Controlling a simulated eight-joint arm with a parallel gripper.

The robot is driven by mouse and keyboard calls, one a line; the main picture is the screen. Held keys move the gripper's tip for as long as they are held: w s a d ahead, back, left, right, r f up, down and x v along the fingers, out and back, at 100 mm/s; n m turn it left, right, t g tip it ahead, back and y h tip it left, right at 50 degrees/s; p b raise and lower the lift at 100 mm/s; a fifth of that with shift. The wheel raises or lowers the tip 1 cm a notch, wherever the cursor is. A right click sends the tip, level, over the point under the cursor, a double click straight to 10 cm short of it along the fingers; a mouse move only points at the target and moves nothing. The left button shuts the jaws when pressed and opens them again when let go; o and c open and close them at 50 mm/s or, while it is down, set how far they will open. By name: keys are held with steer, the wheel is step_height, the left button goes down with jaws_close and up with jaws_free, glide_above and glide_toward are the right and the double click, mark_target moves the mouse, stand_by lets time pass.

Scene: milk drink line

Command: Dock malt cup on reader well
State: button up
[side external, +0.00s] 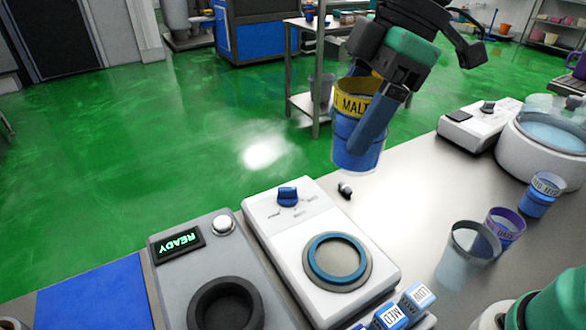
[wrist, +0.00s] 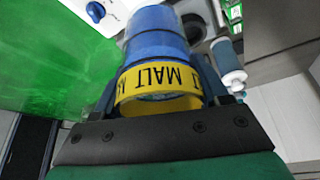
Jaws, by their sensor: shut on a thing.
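The malt cup (side external: 357,131) is blue with a yellow band lettered MALT. My gripper (side external: 366,135) is shut on it and holds it in the air beyond the bench's far edge side, slightly tilted. In the wrist view the cup (wrist: 157,50) fills the middle between the fingers, its yellow rim toward the camera. A grey unit (side external: 190,270) with a green READY display has a dark round well (side external: 225,303) at the lower left, empty as far as I see. I cannot be certain this is the reader well. The cup is well apart from it.
A white unit (side external: 290,225) with a blue knob and blue-ringed disc (side external: 337,258) stands beside the grey one. A clear cup (side external: 467,255), purple-banded cup (side external: 504,228) and blue cup (side external: 541,194) stand at right. Small labelled blocks (side external: 392,317) are at the front. The bench middle is mostly free.

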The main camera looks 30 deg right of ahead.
steer(key=shift+r, duration=0.9)
steer(key=shift+w+a, duration=0.2)
steer(key=shift+a, duration=0.1)
steer(key=w+a+f+n, duration=0.1)
steer(key=a+f+n, duration=0.1)
steer(key=a+f, duration=0.2)
steer(key=a, duration=0.3)
steer(key=shift+w+f+g, duration=0.25)
steer(key=shift+w+g, duration=0.05)
steer(key=shift+w, duration=0.1)
steer(key=s+a+f+n+g, duration=0.1)
steer(key=s+a+f+n, duration=0.1)
steer(key=a+f, duration=0.6)
steer(key=shift+s+a+f+n+y, duration=0.2)
steer(key=shift+a+f+n+y, duration=0.15)
steer(key=shift+a, duration=0.45)
steer(key=shift+f, duration=2.6)
steer(key=shift+f, duration=0.6)
steer(key=o, duration=1.2)
